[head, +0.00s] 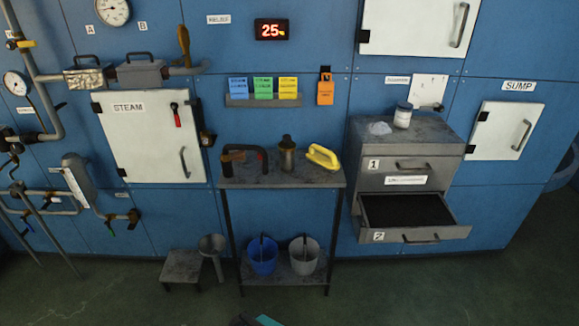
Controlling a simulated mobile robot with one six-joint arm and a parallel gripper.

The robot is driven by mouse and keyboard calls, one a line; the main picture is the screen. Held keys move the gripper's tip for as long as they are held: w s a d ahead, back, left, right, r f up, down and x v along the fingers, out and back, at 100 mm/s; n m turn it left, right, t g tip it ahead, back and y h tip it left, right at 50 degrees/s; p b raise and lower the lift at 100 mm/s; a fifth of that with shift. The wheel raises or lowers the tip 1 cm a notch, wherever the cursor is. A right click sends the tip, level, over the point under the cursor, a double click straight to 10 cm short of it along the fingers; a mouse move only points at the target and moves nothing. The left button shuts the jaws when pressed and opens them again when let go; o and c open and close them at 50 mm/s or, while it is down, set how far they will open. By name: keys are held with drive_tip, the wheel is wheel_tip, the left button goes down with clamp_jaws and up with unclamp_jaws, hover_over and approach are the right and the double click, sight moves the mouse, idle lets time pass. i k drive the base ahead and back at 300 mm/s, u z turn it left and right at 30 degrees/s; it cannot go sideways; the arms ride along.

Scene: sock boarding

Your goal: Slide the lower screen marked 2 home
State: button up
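The lower screen marked 2 (453,232) is a grey drawer with a dark mesh-like inside, low in the grey cabinet at the right. It stands pulled out towards me, with its dark inside showing. Its front has a bar handle (421,240) and the label 2 at its left end. The upper screen marked 1 (438,179) sits in the cabinet above it, with its own handle. My gripper is not recognisable in the head view. Only a small dark and teal piece shows at the bottom edge, and I cannot tell what it is.
A small stool (182,268) is further left. A jar (403,115) stands on the cabinet (450,134). The floor before the drawer looks clear.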

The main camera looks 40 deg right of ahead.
sight(388, 216)
drive_tip(key=u, duration=0.9)
drive_tip(key=k, duration=0.15)
drive_tip(key=z, duration=3)
drive_tip(key=i, duration=0.6)
drive_tip(key=z, duration=0.15)
drive_tip(key=k, duration=0.55)
